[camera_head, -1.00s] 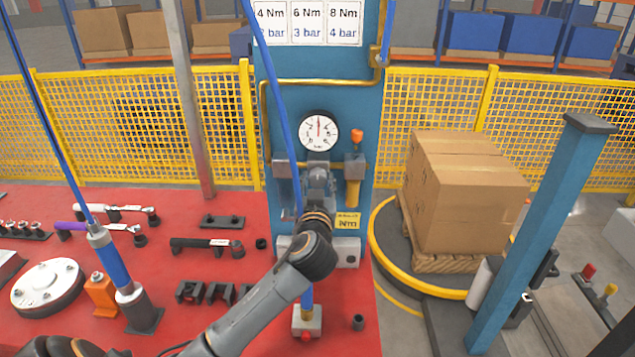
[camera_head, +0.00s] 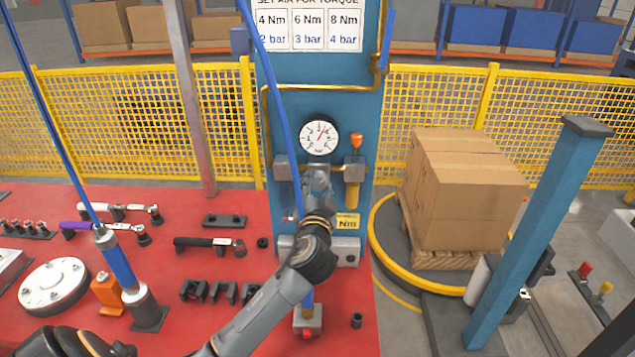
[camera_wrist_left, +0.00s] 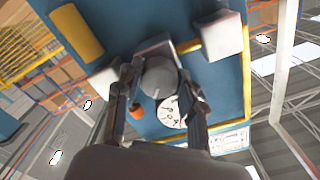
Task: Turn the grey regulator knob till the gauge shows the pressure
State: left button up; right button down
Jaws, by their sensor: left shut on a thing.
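The grey regulator knob (camera_wrist_left: 160,77) sits on the blue panel (camera_head: 345,105) and shows between my fingers in the left wrist view. My left gripper (camera_head: 317,178) is shut on this knob, with one finger on each side (camera_wrist_left: 159,84). In the head view the gripper and wrist hide the knob. The round white gauge (camera_head: 319,136) is just above the gripper, its red needle leaning up and to the right of vertical. The gauge also shows in the left wrist view (camera_wrist_left: 171,112), partly behind a finger. My right gripper is not in view.
A sign (camera_head: 306,22) pairs 4, 6 and 8 Nm with 2, 3 and 4 bar. A yellow pipe (camera_head: 325,86), a blue hose (camera_head: 268,75) and an orange-topped valve (camera_head: 356,141) are near the gauge. The red bench (camera_head: 215,203) holds tools and fixtures.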

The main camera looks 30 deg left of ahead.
pick_arm(q)
jog(key=shift+m, duration=0.4)
jog(key=o, duration=1.2)
jog(key=v, duration=1.2)
jog(key=shift+w, duration=0.1)
